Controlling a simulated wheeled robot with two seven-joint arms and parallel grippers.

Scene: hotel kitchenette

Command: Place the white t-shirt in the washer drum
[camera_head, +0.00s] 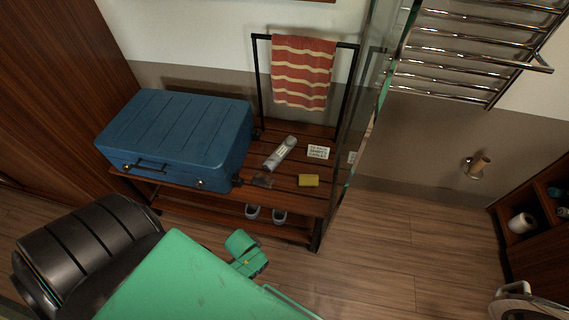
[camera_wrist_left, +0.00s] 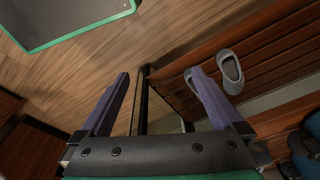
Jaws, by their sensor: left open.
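I do not see a white t-shirt in either view. A washer drum cannot be made out either; a pale rounded object (camera_head: 530,305) is cut off at the bottom right corner of the head view, and I cannot tell what it is. My left gripper (camera_wrist_left: 159,73) is open and empty in the left wrist view, its two purple-grey fingers spread above the wood floor beside the luggage bench. In the head view my green and black arm covers the lower left and the fingers are not clear. My right gripper is not in view.
A slatted wooden bench (camera_head: 290,200) carries a blue suitcase (camera_head: 180,135) and small items. A striped towel (camera_head: 302,72) hangs above it. Grey shoes (camera_wrist_left: 230,72) sit on its lower shelf. A glass panel (camera_head: 362,110) stands at its right end. Floor (camera_head: 400,250) right of it is clear.

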